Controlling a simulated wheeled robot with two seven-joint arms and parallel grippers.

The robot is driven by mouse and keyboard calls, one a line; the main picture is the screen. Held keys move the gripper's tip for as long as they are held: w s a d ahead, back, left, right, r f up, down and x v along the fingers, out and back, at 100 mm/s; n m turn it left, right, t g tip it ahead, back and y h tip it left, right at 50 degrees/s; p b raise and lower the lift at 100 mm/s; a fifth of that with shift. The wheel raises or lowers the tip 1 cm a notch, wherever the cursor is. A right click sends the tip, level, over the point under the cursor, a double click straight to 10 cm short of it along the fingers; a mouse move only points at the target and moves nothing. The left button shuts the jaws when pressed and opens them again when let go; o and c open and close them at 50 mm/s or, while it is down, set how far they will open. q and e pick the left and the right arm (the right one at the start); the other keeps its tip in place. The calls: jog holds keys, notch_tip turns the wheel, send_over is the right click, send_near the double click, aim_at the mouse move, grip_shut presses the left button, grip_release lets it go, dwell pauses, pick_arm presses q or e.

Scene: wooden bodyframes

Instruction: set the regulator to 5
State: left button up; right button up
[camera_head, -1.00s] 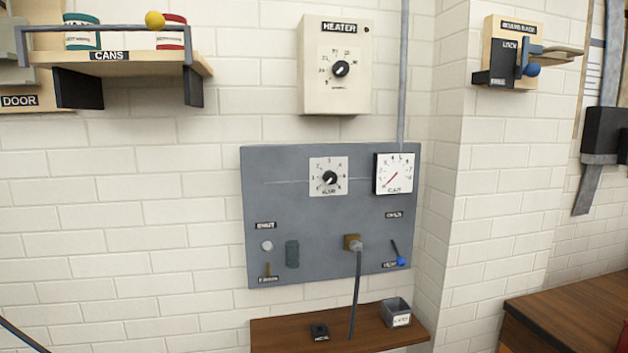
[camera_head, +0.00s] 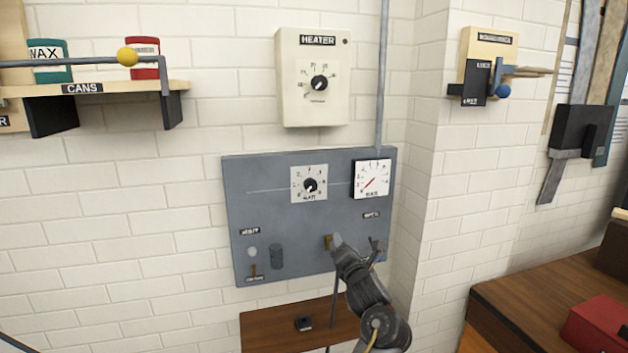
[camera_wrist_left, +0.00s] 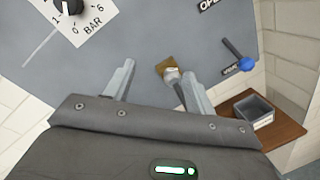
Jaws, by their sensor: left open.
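The regulator is a black knob (camera_head: 310,185) on a white numbered dial, upper middle of the grey panel (camera_head: 237,200). Its pointer is too small to read. In the left wrist view the knob (camera_wrist_left: 68,5) is cut by the top left edge, on a dial marked BAR. A white gauge (camera_head: 372,180) with a red needle pointing lower left sits to its right. My left gripper (camera_head: 356,243) is open and empty in front of the panel, below and right of the knob. In the wrist view its fingers (camera_wrist_left: 155,72) are spread near the brass hose fitting (camera_wrist_left: 168,70). My right gripper is out of view.
A blue-tipped lever (camera_wrist_left: 240,58) is right of the fingers. A small grey bin (camera_wrist_left: 255,110) stands on the brown shelf (camera_head: 262,330) below. A heater box (camera_head: 290,80) hangs above the panel. The wall left of the panel is clear.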

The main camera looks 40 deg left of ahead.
aim_at(312, 187)
pick_arm(q)
jog(key=s+a+r+n+g+y+p, duration=0.1)
jog(key=s+a+r+n, duration=0.15)
jog(key=r+n, duration=0.4)
jog(key=s+a+r+n+g+y+p, duration=0.1)
jog(key=s+r+n, duration=0.2)
jog(key=r+n, duration=0.35)
jog(key=w+a+p, duration=0.1)
jog(key=a, duration=0.1)
jog(key=w+a+m+p, duration=0.1)
jog(key=w+a+p, duration=0.1)
jog(key=a, duration=0.1)
jog(key=w+a+r+m+p, duration=0.1)
jog(key=w+a, duration=0.1)
jog(key=shift+w+a+r+p, duration=0.1)
jog(key=shift+w+a+p, duration=0.1)
jog(key=shift+a+p, duration=0.15)
jog(key=shift+w+a+p, duration=0.3)
jog(key=shift+w+a, duration=0.1)
jog(key=shift+a, duration=0.05)
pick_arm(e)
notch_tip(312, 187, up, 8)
pick_arm(q)
jog(key=shift+c, duration=0.3)
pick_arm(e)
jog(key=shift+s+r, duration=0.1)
pick_arm(q)
jog(key=c, duration=0.9)
jog(key=shift+f, duration=0.2)
